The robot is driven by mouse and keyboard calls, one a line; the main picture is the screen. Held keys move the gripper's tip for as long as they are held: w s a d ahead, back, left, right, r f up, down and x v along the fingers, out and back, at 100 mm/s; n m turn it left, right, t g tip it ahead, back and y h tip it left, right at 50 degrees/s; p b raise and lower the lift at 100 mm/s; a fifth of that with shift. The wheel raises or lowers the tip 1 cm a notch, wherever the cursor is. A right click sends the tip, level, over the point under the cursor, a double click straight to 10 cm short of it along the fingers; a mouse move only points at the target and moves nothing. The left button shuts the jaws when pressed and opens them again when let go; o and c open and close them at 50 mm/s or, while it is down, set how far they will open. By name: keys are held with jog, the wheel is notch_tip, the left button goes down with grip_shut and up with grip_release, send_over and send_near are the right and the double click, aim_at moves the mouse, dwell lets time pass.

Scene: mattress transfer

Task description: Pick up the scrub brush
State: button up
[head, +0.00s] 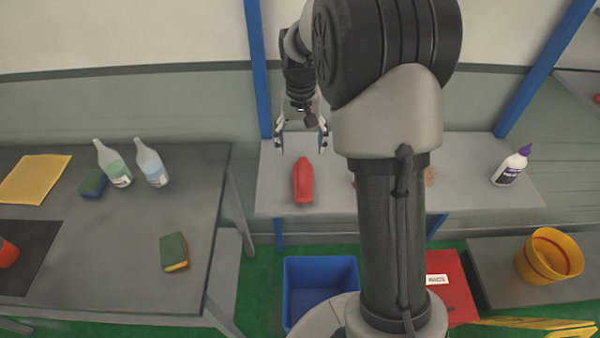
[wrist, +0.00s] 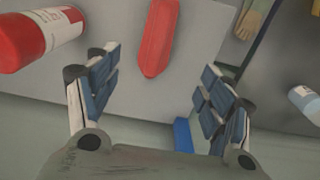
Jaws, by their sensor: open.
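A red elongated object (head: 303,181), which I take to be the scrub brush, lies on the grey shelf near its left end. No bristles show. In the wrist view it (wrist: 160,38) is at the top centre, ahead of the space between the fingers. My gripper (head: 302,147) is open and empty, above the rear of the shelf and behind the red object in the head view. In the wrist view my gripper (wrist: 155,95) has its two fingers wide apart. The fingers do not touch the object.
A red bottle with a white label (wrist: 42,38) is close by in the wrist view. A white bottle with a purple cap (head: 511,167) stands at the shelf's right. A blue post (head: 259,70) rises behind the shelf. The left table (head: 120,235) holds bottles and sponges.

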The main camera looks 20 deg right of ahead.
aim_at(301, 169)
notch_tip(301, 169, down, 10)
jog(key=shift+f+b, duration=0.25)
jog(key=shift+b, duration=0.85)
jog(key=shift+d+f+b, duration=0.15)
jog(key=shift+f+b, duration=0.25)
jog(key=shift+f, duration=0.95)
jog(key=shift+d+f+b, duration=0.15)
jog(key=shift+f+b, duration=0.25)
jog(key=shift+f, duration=0.9)
jog(key=shift+s+r, duration=0.1)
jog(key=shift+c, duration=0.4)
jog(key=c, duration=1.1)
jog(key=shift+c, duration=0.2)
notch_tip(301, 169, up, 20)
jog(key=p, duration=0.4)
jog(key=shift+p, duration=0.3)
jog(key=shift+c, duration=0.2)
